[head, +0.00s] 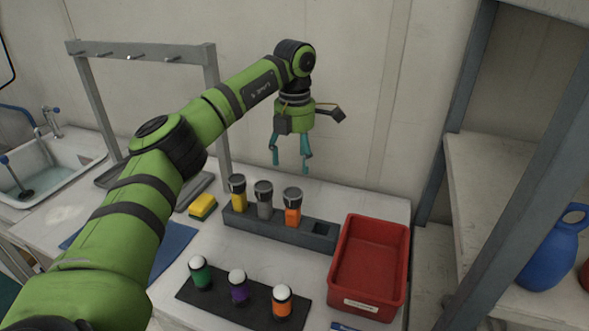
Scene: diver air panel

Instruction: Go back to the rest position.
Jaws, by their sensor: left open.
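My left arm comes in from the lower left and reaches up and to the right. My left gripper (290,160) points down with its teal fingers apart and nothing between them. It hangs above the back of the counter, over the grey rack (270,229), and touches nothing. The rack holds a yellow (238,193), a grey (264,200) and an orange (293,207) item with dark tops. My right gripper is not in view.
A black mat (217,312) holds green (200,273), purple (238,287) and orange (282,301) white-topped items. A red bin (336,275) stands right of the rack. A hook rail (140,50), sink (60,153), sponge (203,207) and blue jug (550,258) surround the area.

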